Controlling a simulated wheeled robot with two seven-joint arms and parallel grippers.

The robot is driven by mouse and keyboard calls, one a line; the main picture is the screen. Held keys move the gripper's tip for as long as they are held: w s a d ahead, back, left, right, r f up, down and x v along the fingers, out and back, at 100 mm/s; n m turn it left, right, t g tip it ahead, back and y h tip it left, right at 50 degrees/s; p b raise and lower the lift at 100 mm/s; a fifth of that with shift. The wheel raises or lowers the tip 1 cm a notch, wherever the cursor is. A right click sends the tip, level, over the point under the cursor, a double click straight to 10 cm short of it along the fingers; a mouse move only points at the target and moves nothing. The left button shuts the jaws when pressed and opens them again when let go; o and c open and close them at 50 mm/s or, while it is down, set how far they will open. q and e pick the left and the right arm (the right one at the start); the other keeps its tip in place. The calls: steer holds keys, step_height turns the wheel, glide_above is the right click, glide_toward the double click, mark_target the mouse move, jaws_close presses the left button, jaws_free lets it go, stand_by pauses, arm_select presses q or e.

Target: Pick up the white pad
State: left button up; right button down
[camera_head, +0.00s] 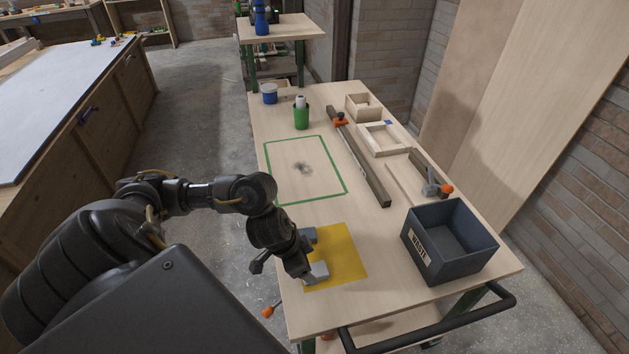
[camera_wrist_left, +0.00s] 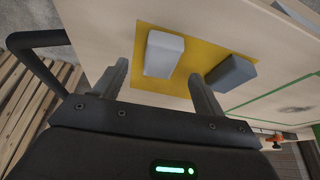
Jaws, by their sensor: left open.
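The white pad (camera_head: 317,272) is a small pale block on the yellow mat (camera_head: 346,262), near the front of the workbench. In the left wrist view the white pad (camera_wrist_left: 164,55) lies on the mat just beyond and between my fingers. A blue-grey pad (camera_wrist_left: 231,73) lies beside it; in the head view that pad (camera_head: 308,234) is partly hidden behind my gripper. My left gripper (camera_wrist_left: 163,83) is open, with nothing between its fingers. In the head view it (camera_head: 300,275) is just above and beside the white pad. My right gripper is not in view.
A dark waste bin (camera_head: 449,240) stands right of the mat. A green-taped square (camera_head: 304,169) with a dark smudge lies behind the mat. A long bar with clamp (camera_head: 360,160), a green container (camera_head: 301,117) and wooden frames (camera_head: 382,138) are farther back. A black handle runs along the bench front.

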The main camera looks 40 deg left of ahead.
mark_target(314, 270)
arm_select(q)
steer(key=b+x, duration=0.1)
steer(key=x, duration=0.3)
steer(key=shift+w+f, duration=0.15)
steer(key=shift+f, duration=0.1)
steer(key=c, duration=1.1)
steer(key=shift+o, duration=0.2)
steer(key=shift+r, duration=0.1)
